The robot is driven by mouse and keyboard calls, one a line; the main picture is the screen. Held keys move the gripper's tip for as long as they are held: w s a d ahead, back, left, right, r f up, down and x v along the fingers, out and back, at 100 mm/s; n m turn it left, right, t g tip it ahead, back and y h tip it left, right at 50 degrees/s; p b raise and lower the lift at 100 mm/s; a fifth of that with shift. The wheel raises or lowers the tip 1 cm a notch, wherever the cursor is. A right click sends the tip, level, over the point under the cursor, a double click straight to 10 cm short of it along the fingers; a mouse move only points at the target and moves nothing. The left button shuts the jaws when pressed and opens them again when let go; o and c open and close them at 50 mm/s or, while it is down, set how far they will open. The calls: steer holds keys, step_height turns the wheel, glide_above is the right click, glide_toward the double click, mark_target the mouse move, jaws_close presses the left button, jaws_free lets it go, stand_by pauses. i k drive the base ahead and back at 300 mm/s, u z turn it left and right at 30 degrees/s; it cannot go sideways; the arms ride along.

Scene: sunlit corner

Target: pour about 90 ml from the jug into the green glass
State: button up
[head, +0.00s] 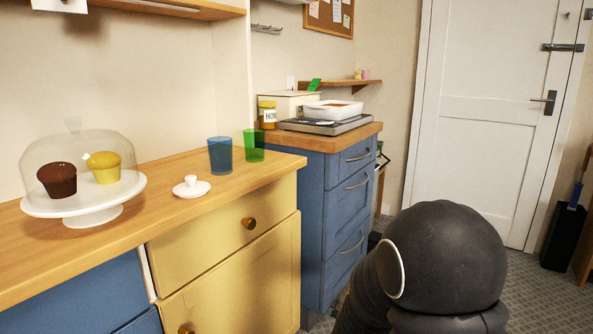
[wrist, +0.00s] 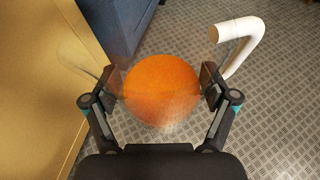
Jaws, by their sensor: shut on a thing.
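The green glass (head: 254,146) stands upright on the wooden counter in the head view, just right of and behind a blue glass (head: 220,156). In the wrist view my gripper (wrist: 163,84) is shut on the clear jug (wrist: 128,72), with one finger on each side. Orange liquid (wrist: 162,90) shows as a round patch inside the jug, seen from above. The jug is over the patterned floor, beside the yellow cabinet front. The glasses are not in the wrist view, and the jug and gripper are not in the head view.
A small white lidded dish (head: 191,187) and a domed cake stand (head: 85,200) with two muffins are on the counter (head: 150,240).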

mark_target(254, 138)
steer(key=z, duration=1.65)
steer(key=i, duration=1.4)
steer(key=u, duration=3.45)
